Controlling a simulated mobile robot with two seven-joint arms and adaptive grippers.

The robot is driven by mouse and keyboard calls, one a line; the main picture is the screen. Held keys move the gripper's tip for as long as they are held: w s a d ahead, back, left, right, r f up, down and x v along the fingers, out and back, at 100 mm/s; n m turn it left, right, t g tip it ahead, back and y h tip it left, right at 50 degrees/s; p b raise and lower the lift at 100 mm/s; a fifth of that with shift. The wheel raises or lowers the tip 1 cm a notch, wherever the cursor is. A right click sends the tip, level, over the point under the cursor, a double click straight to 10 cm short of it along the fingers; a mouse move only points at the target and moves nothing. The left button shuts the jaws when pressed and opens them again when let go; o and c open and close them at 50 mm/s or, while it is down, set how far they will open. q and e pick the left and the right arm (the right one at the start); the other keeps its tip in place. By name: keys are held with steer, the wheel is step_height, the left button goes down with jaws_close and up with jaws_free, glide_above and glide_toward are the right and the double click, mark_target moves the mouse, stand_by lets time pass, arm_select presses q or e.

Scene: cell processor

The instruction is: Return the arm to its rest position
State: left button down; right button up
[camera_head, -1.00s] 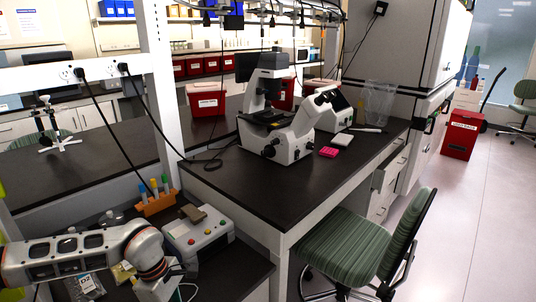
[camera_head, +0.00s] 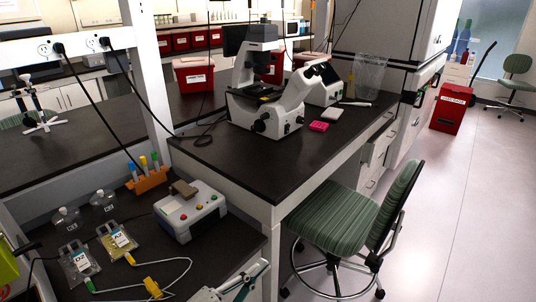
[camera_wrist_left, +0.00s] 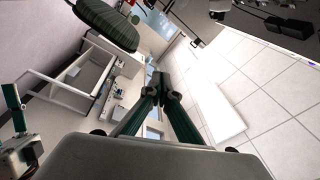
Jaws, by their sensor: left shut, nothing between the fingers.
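My left gripper (camera_head: 258,272) shows only in part at the bottom edge of the head view, in front of the low bench and clear of everything on it. In the left wrist view its green-padded fingers (camera_wrist_left: 161,84) meet at the tips, shut and empty, with chair and floor beyond. A green finger and metal linkage at the left edge of that view look like part of my right gripper (camera_wrist_left: 17,140); its opening cannot be made out. Two labelled fluid bags (camera_head: 80,263) and (camera_head: 118,240) lie on the low bench, with a white tube and yellow clip (camera_head: 152,288).
A grey box with coloured buttons (camera_head: 190,212) and an orange tube rack (camera_head: 148,179) stand behind the bags. A microscope (camera_head: 264,95) stands on the higher bench (camera_head: 225,165). A green striped chair (camera_head: 345,218) stands right of the benches. Open floor (camera_head: 440,230) lies further right.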

arm_select(q)
steer(key=s+a+f+n+g+y, duration=0.1)
steer(key=s+a+f+n+y, duration=0.4)
steer(key=a+f+n, duration=0.3)
steer(key=s+a+f+n+g+y, duration=0.2)
steer(key=s+a+f+n+y, duration=0.4)
steer(key=f, duration=1)
steer(key=s+a+n, duration=0.1)
steer(key=a+n, duration=0.2)
steer(key=a, duration=0.1)
steer(key=shift+n, duration=0.3)
steer(key=shift+s+a, duration=0.1)
